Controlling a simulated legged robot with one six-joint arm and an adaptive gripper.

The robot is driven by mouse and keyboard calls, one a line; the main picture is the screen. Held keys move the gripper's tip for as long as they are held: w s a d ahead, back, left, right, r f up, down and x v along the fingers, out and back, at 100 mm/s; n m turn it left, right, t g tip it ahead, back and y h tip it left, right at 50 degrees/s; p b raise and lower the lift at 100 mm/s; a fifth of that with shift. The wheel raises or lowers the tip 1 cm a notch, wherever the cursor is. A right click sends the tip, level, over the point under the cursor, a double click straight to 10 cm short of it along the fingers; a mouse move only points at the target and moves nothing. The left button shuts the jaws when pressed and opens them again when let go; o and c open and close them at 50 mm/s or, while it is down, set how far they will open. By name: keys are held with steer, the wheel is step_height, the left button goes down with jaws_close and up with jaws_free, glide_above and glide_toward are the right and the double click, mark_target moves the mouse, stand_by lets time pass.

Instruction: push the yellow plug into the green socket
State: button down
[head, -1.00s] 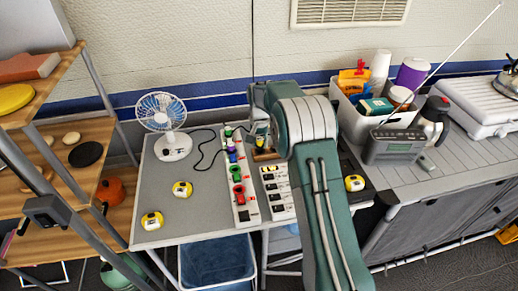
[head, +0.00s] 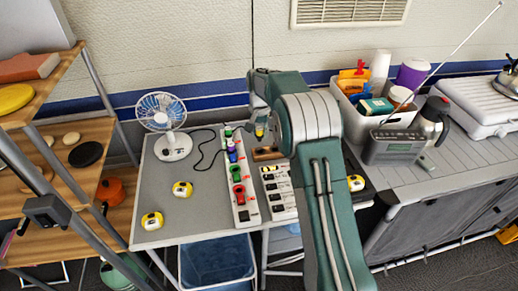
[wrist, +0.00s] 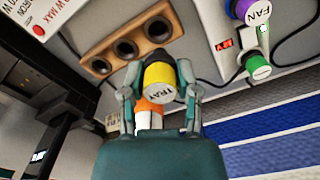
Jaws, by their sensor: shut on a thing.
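The yellow plug (wrist: 160,84), labelled TRAY, has a dark top and an orange part below it in the wrist view. My gripper (wrist: 158,88) is shut on it, a finger on each side. In the head view my gripper (head: 259,122) holds the yellow plug (head: 260,131) above the wooden block's back edge. The plug's prongs are hidden.
The wooden block (head: 267,154) shows three empty holes in the wrist view (wrist: 98,66). A purple FAN plug (wrist: 252,12) and a green plug (wrist: 257,66) are on the left strip. A second strip (head: 280,201), a fan (head: 164,125) and a black cord stand near.

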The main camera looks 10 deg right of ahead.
glide_toward(235, 165)
steer(key=s+f, duration=0.2)
steer(key=shift+w+a+f, duration=0.15)
steer(key=shift+a+f, duration=0.05)
steer(key=shift+f, duration=1.2)
steer(key=shift+f, duration=1.6)
stand_by(1.1)
steer(key=shift+c, duration=1.3)
jaws_free()
steer(key=shift+o, duration=1.2)
steer(key=shift+r, duration=0.15)
